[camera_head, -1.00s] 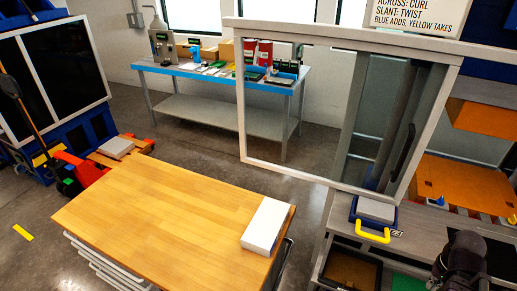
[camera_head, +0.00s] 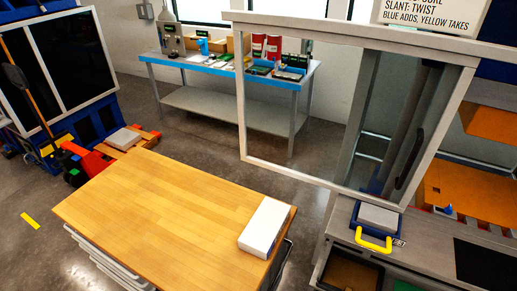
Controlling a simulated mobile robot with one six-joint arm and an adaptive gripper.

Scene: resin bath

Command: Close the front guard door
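The front guard door (camera_head: 300,172) is a clear panel in a pale metal frame, at the centre right of the head view. It stands slid to the left, reaching out past the workstation's side. A dark upright handle (camera_head: 409,160) sits near its right edge. The opening to the right of the door is uncovered, with orange parts (camera_head: 455,190) showing inside. My gripper is not in view.
A grey bench ledge (camera_head: 425,237) below the door holds a blue-and-grey box with a yellow handle (camera_head: 373,241). A wooden-topped cabinet (camera_head: 160,205) with a white box (camera_head: 266,227) stands at front left.

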